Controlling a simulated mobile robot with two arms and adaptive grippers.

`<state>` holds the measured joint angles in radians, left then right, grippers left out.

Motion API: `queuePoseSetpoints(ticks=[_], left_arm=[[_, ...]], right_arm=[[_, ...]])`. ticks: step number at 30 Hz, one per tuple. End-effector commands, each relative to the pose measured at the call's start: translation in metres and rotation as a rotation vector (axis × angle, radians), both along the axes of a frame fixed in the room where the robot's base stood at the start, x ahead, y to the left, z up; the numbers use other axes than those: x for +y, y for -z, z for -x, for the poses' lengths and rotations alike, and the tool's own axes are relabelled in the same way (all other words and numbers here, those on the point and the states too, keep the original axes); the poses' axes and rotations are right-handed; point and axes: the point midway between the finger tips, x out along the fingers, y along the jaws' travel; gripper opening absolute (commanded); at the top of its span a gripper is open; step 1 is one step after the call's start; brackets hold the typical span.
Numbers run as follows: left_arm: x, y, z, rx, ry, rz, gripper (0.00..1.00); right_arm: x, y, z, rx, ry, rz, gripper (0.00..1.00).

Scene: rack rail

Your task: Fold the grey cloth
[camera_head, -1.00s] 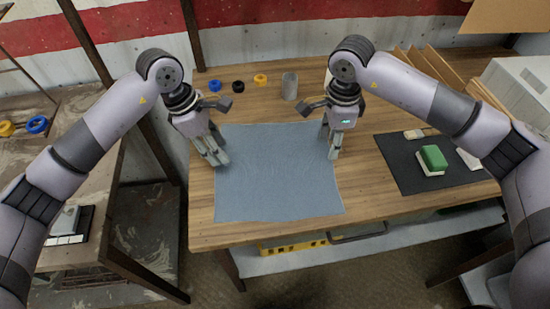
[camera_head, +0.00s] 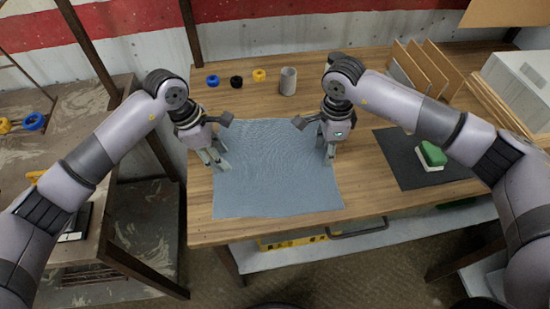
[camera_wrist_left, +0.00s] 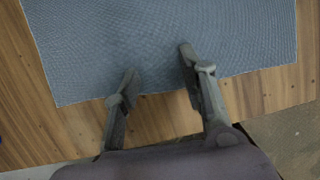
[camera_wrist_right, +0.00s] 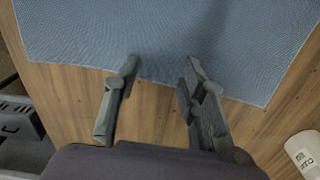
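The grey cloth (camera_head: 285,180) lies spread out on the wooden table, looking blue-grey. Its upper part shows fine ripples. My left gripper (camera_head: 218,165) is at the cloth's left edge, pointing down. In the left wrist view its fingers (camera_wrist_left: 157,64) are apart, with the tips over the cloth (camera_wrist_left: 160,35) edge. My right gripper (camera_head: 329,158) is at the cloth's right edge. In the right wrist view its fingers (camera_wrist_right: 162,62) are apart over the opposite edge of the cloth (camera_wrist_right: 165,30). I cannot tell whether the tips touch the cloth.
A grey cup (camera_head: 288,82) and blue (camera_head: 212,81), black (camera_head: 236,82) and yellow (camera_head: 259,76) rings stand behind the cloth. A dark mat (camera_head: 400,160) with a green-and-white block (camera_head: 432,155) is to the right. Wooden dividers (camera_head: 430,65) stand at the back right.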

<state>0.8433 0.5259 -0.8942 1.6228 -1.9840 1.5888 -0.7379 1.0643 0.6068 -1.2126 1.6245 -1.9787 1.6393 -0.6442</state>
Motion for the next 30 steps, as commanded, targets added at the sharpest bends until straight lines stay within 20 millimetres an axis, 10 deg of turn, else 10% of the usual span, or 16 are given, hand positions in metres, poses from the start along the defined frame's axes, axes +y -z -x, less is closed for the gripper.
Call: queuePoseSetpoints(ticks=[30], left_arm=[[0.0004,0.0035,0.0008,0.003,-0.001,-0.003,0.08]], right_arm=[[-0.0001,0.0042,0.0007,0.002,0.000,0.001,0.08]])
